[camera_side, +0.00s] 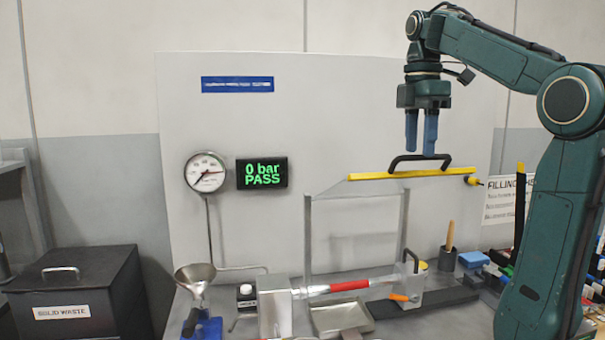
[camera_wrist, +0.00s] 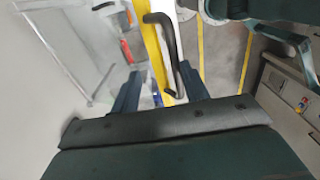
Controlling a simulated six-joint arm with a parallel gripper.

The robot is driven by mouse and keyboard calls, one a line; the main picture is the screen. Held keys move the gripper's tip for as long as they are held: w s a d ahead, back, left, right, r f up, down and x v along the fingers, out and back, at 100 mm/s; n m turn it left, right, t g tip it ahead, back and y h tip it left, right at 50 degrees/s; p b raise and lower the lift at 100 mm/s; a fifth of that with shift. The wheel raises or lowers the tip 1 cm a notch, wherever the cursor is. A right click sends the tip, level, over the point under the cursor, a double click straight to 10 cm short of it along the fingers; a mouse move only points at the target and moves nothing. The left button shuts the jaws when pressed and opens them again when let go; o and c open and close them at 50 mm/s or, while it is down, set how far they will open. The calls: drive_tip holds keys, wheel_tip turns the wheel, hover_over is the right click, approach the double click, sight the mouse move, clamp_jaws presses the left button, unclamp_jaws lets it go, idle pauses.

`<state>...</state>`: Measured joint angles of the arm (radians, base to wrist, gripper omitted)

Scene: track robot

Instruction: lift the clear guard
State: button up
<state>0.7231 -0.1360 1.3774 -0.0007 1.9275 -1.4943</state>
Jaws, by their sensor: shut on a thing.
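The clear guard is a see-through panel edged by a yellow bar (camera_side: 375,175) with a black handle (camera_side: 400,158). Its yellow edge stands high above the bench, and the panel slopes back toward a grey upright frame (camera_side: 308,235). My gripper (camera_side: 421,150) points down with its blue fingers shut on the handle. In the wrist view, the handle (camera_wrist: 172,45) and yellow bar (camera_wrist: 155,45) lie between my fingers (camera_wrist: 160,72). The exact finger contact is hard to see.
Below the guard, a clear tube with a red band (camera_side: 349,285) lies in a grey fixture on the bench, above a shallow tray (camera_side: 342,317). A gauge (camera_side: 206,172) and a display (camera_side: 262,173) reading "0 bar PASS" are on the back panel. A funnel (camera_side: 195,275) stands left.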

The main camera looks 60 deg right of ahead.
drive_tip(key=shift+w+d+f, duration=0.1)
drive_tip(key=shift+w+f, duration=0.05)
drive_tip(key=shift+s+a+f, duration=0.35)
drive_tip(key=shift+f, duration=0.35)
drive_tip(key=shift+s+a+f, duration=0.3)
drive_tip(key=shift+f, duration=0.35)
wheel_tip(320, 180, down, 22)
drive_tip(key=s+a+t+h, duration=0.1)
drive_tip(key=s+a, duration=0.1)
drive_tip(key=shift+s+a+f, duration=0.25)
drive_tip(key=shift+s+a, duration=0.15)
drive_tip(key=shift+w+a+r, duration=0.1)
